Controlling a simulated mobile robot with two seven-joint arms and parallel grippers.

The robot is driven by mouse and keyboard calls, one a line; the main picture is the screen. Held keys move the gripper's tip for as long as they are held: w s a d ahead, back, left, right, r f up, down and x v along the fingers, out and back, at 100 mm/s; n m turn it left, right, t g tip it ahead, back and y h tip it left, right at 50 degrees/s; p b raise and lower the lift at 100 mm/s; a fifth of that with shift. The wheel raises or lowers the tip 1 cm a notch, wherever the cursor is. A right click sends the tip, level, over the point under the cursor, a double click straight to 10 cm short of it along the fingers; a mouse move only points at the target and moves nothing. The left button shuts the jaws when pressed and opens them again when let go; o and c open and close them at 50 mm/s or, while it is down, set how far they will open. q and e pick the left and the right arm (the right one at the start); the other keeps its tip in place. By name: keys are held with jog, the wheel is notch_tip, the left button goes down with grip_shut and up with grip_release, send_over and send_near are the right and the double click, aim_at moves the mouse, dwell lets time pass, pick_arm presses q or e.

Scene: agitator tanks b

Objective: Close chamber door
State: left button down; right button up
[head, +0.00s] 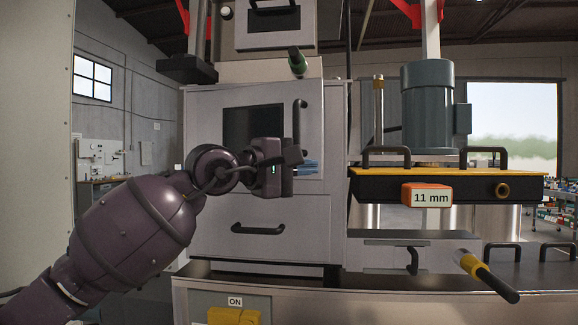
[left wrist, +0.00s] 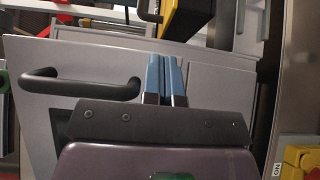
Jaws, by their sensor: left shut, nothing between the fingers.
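The chamber door (head: 210,120) is a light grey panel with a dark window (head: 252,124) and a black vertical handle (head: 300,122) near its right edge. In the left wrist view the door (left wrist: 100,65) is a slanted panel with its black handle (left wrist: 82,84) to the left of the fingers. I cannot tell for sure how far it stands open. My left gripper (head: 315,167) is shut and empty, in front of the door's lower right part, below the handle. Its blue fingers (left wrist: 164,62) are together near the panel's edge. Contact cannot be told. My right gripper is not seen.
A drawer-like panel with a black handle (head: 257,230) sits below the door. To the right are a motor (head: 427,105), a yellow-topped black plate (head: 450,185) with an "11 mm" label, and a yellow-black lever (head: 487,278). A yellow switch (head: 234,315) marked ON is lower down.

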pick_arm(q)
jog(key=w+d, duration=0.1)
jog(key=w+n+t+y+p, duration=0.1)
jog(key=w, duration=0.1)
jog(key=w+d+t, duration=0.1)
jog(key=shift+w+d, duration=0.3)
jog(key=shift+w, duration=0.05)
